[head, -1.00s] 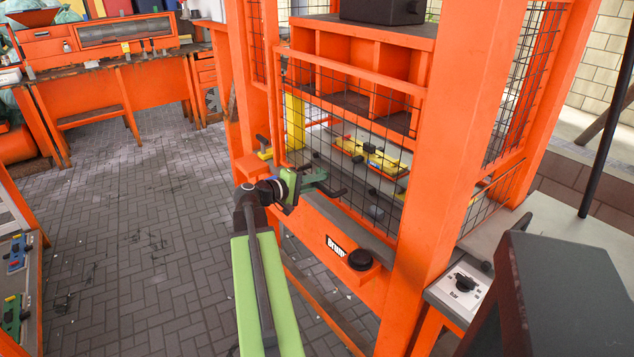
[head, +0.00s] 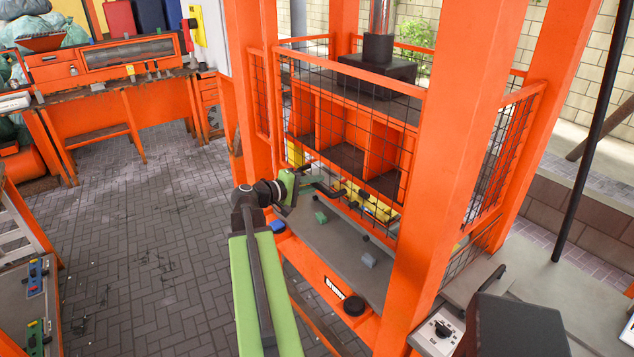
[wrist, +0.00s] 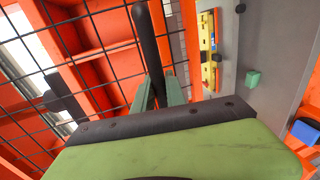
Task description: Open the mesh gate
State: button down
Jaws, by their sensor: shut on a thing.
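The mesh gate (head: 385,120) is a black wire grid in an orange frame on the front of the orange machine. Its lower part hangs above the grey bed (head: 365,245), leaving a gap under it. A black bar handle (head: 328,189) sits at the gate's lower edge. My gripper (head: 303,184) is shut on this handle. In the wrist view, the green fingers (wrist: 164,88) close around the black handle (wrist: 149,50), with the mesh (wrist: 85,55) to the left. The far finger's contact is partly hidden.
Small green (head: 321,217), grey (head: 369,260) and blue (head: 278,227) blocks lie on or by the bed. A thick orange post (head: 450,150) stands right of the gate. A control box with a black knob (head: 442,328) is at lower right.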

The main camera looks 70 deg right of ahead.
jog(key=p, duration=0.9)
send_near(327, 146)
jog(key=x, duration=0.5)
jog(key=shift+s+d, duration=0.1)
jog(key=shift+s, duration=0.05)
jog(key=shift+f, duration=0.1)
jog(key=c, duration=1.8)
grip_release()
jog(key=o, duration=0.4)
jog(key=p+v, duration=0.3)
jog(key=v, duration=1.4)
jog(key=shift+a+p, duration=0.25)
jog(key=shift+p, duration=0.1)
